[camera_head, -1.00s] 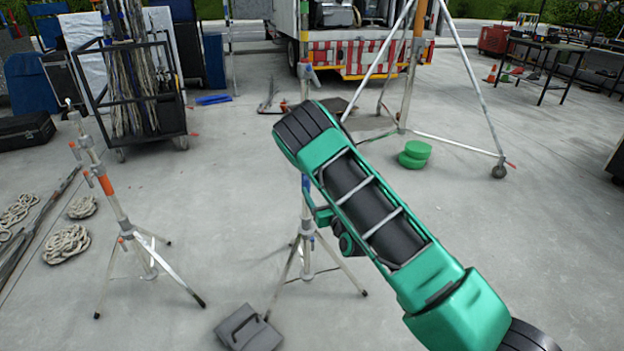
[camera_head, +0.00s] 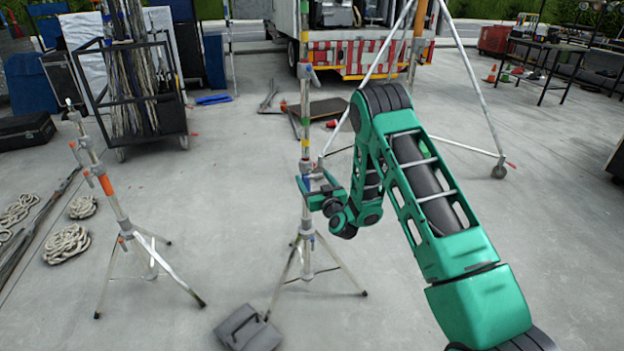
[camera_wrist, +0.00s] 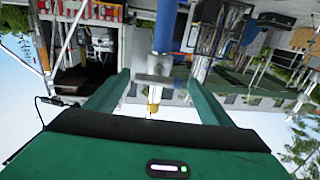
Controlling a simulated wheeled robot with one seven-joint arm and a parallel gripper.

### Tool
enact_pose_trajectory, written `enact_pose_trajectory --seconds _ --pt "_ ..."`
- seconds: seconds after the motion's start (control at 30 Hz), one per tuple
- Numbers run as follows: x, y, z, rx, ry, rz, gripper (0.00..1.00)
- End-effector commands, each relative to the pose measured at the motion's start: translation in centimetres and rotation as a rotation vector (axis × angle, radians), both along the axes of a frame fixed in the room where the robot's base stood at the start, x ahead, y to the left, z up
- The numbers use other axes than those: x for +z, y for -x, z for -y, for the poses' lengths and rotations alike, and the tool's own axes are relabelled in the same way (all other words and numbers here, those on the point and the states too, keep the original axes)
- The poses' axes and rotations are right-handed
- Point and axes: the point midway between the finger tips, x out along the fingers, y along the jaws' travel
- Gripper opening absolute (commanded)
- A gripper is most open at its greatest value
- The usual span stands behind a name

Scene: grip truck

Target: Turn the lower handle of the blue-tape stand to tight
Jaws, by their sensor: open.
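The blue-tape stand (camera_head: 305,144) stands upright on a tripod base in the middle of the head view. My gripper (camera_head: 302,185) is at the height of its blue tape, coming from the right. In the wrist view, which looks upside down, the blue tape (camera_wrist: 166,28) is on the pole just beyond the fingertips. A grey collar (camera_wrist: 154,64) with a fitting lies between the two green fingers of my gripper (camera_wrist: 153,78), with a yellow part below it in the picture. The fingers are apart. I cannot make out the lower handle or whether it is touched.
An orange-tape stand (camera_head: 107,186) stands to the left. A dark grey weight (camera_head: 247,328) lies by the tripod's front foot. A large white-legged stand (camera_head: 470,85) is behind my arm. Rope coils (camera_head: 68,243) lie at far left. The floor between the two smaller stands is clear.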

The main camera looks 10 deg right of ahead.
Motion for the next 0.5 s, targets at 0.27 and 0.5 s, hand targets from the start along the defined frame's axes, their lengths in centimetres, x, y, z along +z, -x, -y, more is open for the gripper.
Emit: enact_pose_trajectory --seconds 0.27,0.5 --pt "0.0 -1.7 0.0 -0.002 -0.002 0.000 0.75" --pt "0.0 -2.0 0.0 -0.002 -0.002 0.000 0.75"
